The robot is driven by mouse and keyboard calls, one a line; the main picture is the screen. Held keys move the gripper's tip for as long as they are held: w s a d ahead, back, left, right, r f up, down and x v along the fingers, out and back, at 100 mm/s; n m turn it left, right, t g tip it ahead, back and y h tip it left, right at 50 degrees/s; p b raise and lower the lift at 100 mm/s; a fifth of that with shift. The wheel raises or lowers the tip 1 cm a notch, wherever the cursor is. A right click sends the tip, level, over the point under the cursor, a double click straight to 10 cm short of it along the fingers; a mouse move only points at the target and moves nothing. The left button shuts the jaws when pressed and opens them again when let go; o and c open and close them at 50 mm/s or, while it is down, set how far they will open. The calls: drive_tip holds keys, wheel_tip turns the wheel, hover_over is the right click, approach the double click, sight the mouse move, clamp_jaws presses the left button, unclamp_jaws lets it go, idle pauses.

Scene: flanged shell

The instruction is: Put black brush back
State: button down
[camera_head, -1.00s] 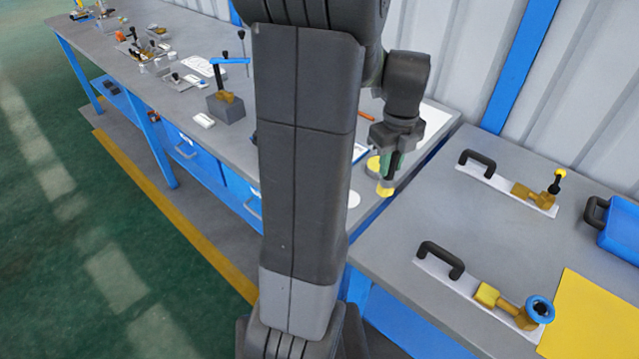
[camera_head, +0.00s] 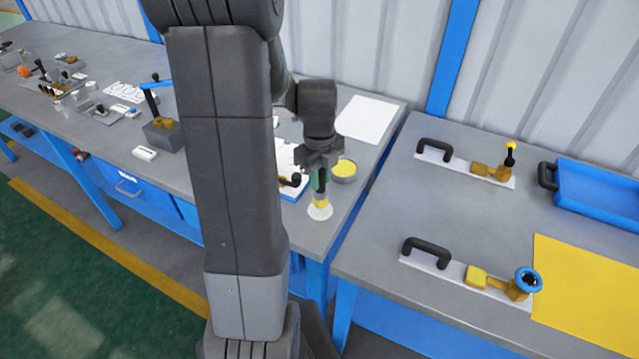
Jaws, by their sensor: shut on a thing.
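My gripper (camera_head: 319,172) hangs pointing down over the right end of the long grey workbench. It is shut on the brush (camera_head: 320,197), which is upright with its yellow end down. The part between the fingers looks dark with some green, and the fingers hide much of it. A white round disc (camera_head: 320,212) lies on the bench right under the brush tip. I cannot tell whether the tip touches the disc. A round tin with a yellow top (camera_head: 344,167) stands just right of my gripper.
A white sheet (camera_head: 368,119) lies behind the tin. A small black-handled item (camera_head: 290,180) lies left of the gripper. To the right, a separate grey table (camera_head: 380,235) holds two handled plates with brass fittings, a blue tray (camera_head: 600,190) and a yellow sheet (camera_head: 590,290).

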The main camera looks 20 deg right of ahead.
drive_tip(key=shift+f, duration=1.25)
drive_tip(key=shift+f, duration=0.1)
drive_tip(key=shift+f, duration=0.15)
drive_tip(key=c, duration=1.3)
unclamp_jaws()
drive_tip(key=shift+o, duration=0.2)
wheel_tip(320, 180, up, 12)
drive_tip(key=shift+w+r, duration=0.15)
drive_tip(key=shift+r, duration=0.1)
drive_tip(key=shift+f, duration=0.1)
